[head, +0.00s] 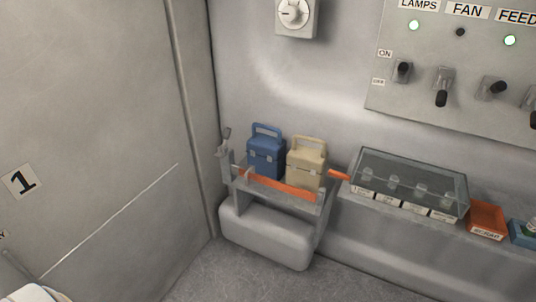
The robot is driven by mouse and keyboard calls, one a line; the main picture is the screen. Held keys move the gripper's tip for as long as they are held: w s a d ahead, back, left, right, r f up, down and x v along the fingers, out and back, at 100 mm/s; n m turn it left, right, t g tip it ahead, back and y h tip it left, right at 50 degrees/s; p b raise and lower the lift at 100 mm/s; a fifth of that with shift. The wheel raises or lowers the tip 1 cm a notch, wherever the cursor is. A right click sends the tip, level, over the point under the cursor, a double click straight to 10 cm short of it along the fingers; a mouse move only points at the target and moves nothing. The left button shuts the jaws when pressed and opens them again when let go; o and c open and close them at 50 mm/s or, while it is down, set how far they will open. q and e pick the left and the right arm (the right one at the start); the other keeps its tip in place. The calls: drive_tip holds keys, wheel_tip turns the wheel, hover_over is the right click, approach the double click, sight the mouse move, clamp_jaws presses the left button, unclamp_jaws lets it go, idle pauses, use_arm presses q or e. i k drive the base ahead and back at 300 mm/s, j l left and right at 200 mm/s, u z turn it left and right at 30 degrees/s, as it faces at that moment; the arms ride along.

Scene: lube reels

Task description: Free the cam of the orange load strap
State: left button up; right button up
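The orange load strap (285,187) runs across the front of a grey rack (240,207), low across a blue case (266,157) and a beige case (306,163). Both cases stand upright side by side with their handles up. A small grey lever-like part (226,134) stands up at the rack's left end. It may be the strap's cam, but it is too small to tell. A pale fitting (240,171) sits near the strap's left end.
Right of the rack, a ledge holds a clear-lidded box (412,182), an orange tray (486,220) and a blue tray (523,233). A short orange piece (339,175) lies beside the box. A switch panel (460,60) hangs above. The floor (215,277) ahead is clear.

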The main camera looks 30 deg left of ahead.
sight(227, 132)
drive_tip(key=u, duration=0.6)
drive_tip(key=l+u, duration=1.2)
drive_tip(key=j, duration=0.1)
